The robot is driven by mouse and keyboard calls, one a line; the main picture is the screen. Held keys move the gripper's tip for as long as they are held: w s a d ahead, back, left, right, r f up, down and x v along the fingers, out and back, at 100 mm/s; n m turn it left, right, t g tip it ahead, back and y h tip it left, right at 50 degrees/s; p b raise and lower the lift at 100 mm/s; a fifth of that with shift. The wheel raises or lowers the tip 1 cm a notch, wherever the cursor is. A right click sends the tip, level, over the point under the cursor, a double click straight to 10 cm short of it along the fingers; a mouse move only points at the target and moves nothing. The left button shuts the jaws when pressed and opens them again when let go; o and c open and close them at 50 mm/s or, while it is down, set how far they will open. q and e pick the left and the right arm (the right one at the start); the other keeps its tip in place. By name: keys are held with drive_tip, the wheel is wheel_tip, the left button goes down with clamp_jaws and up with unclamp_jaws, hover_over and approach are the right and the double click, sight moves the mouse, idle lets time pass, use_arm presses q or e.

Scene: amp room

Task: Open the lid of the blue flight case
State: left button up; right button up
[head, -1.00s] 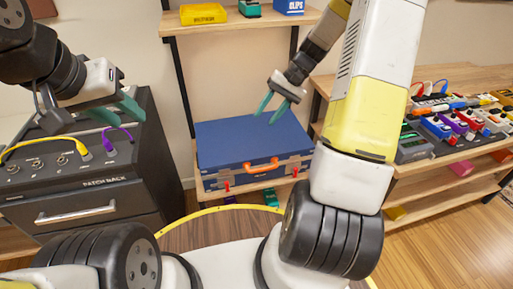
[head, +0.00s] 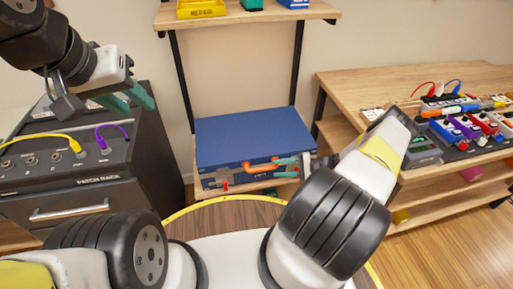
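The blue flight case (head: 250,137) sits on a low wooden shelf with its lid down. Its orange handle (head: 252,165) is on the front face. A red latch (head: 226,184) shows at the front left; the area of the right latch is hidden by my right gripper. My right gripper (head: 287,170) is at the front right of the case, beside the handle, its teal fingers apart, one above the other. I cannot tell whether it touches the case. My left gripper (head: 127,99) is open and empty above the patch rack, well left of the case.
The patch rack (head: 90,182) with yellow and purple cables stands left of the case. A wooden bench (head: 385,85) with pedals stands at right. An upper shelf (head: 245,16) with small bins is above the case. The space directly above the lid is clear.

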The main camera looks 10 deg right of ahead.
sight(269, 169)
drive_tip(key=x, duration=0.7)
drive_tip(key=shift+w+a+f, duration=0.1)
drive_tip(key=shift+a+f, duration=0.05)
drive_tip(key=shift+a, duration=0.15)
clamp_jaws()
idle(1.1)
